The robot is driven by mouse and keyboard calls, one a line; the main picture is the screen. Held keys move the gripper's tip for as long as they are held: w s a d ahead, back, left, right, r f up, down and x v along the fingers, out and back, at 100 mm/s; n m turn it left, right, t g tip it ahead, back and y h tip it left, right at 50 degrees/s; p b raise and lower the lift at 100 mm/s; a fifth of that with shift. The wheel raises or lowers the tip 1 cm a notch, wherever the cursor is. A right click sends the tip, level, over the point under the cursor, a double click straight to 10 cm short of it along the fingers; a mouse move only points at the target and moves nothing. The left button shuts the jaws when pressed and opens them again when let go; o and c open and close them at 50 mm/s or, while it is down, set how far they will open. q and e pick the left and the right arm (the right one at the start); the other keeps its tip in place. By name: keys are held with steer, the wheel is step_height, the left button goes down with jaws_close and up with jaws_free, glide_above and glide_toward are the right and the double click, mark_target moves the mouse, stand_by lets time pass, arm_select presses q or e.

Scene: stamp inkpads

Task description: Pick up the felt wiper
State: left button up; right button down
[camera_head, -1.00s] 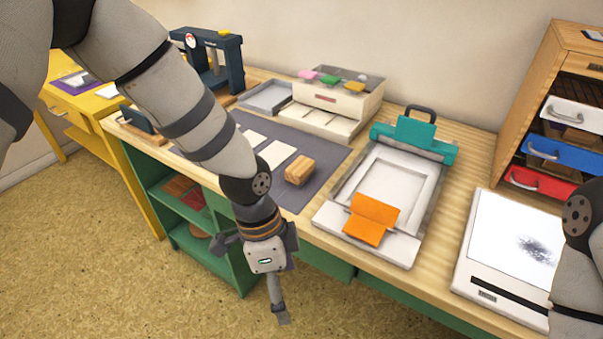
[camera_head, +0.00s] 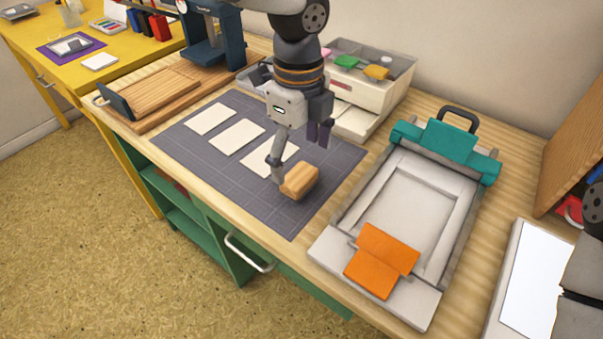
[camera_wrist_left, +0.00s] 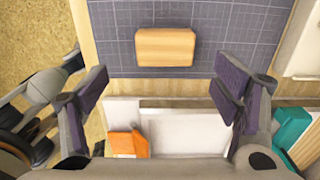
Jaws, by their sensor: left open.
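A small wooden block (camera_head: 299,181), which looks like the felt wiper, lies on the dark grey gridded mat (camera_head: 290,220) near its right side. No felt shows from these angles. My left gripper (camera_head: 298,148) is open and empty, just above and behind the block in the head view; one finger partly overlaps the block's left end there. In the left wrist view the block (camera_wrist_left: 166,48) shows beyond the two spread fingers, roughly centred between them, with no visible contact. My right gripper is out of view; only part of that arm shows at the right edge.
Several pale cards (camera_head: 237,137) lie on the mat left of the block. A grey press frame with a teal clamp (camera_head: 447,143) and orange flap (camera_head: 381,262) stands to the right. A white box (camera_head: 375,90) is behind. Bare mat lies in front of the block.

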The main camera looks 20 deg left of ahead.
mark_target(299, 175)
arm_select(q)
steer(key=f, duration=0.6)
steer(key=shift+w+a+f, duration=0.15)
steer(key=shift+w+f, duration=0.25)
steer(key=shift+c, duration=0.6)
steer(key=c, duration=1.1)
